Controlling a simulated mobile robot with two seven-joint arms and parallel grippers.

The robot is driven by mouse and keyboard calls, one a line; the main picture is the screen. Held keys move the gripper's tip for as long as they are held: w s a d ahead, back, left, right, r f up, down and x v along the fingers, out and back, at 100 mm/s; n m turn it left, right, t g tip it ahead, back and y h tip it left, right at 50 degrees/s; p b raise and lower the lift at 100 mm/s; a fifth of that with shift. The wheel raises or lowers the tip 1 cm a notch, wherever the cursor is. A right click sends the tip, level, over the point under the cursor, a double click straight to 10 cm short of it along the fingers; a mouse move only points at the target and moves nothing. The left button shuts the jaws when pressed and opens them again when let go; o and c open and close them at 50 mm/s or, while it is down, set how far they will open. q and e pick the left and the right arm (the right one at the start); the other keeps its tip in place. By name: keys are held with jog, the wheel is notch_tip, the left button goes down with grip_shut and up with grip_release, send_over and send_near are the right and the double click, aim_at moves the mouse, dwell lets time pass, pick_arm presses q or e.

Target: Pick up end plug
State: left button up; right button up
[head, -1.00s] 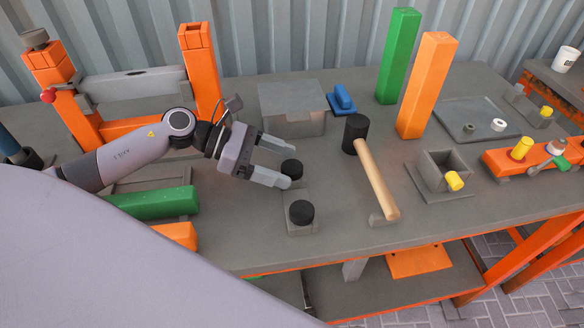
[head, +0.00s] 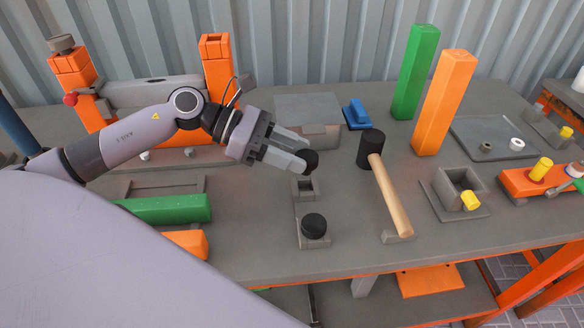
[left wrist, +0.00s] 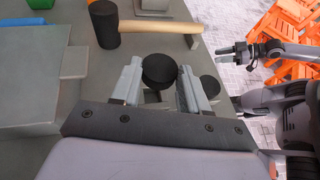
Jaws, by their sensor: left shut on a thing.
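My left gripper (head: 300,155) is shut on a black round end plug (head: 310,162) and holds it above a grey two-place holder. The plug also shows between the fingers in the left wrist view (left wrist: 160,69). The holder's far square socket (head: 305,188) is empty, just below the held plug. A second black end plug (head: 314,226) sits in the near place of the holder; it also shows right of the fingers in the left wrist view (left wrist: 210,86). My right gripper (left wrist: 226,55) shows small in the left wrist view, fingers apart and empty, off the table's edge.
A mallet (head: 389,195) with a black head lies right of the holder. A grey block (head: 308,108) and a blue item (head: 356,113) stand behind. Green (head: 415,75) and orange (head: 444,100) posts rise at the back right. A green bar (head: 165,208) lies left.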

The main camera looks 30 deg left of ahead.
pick_arm(q)
notch_tip(320, 180, up, 14)
dwell(0.3)
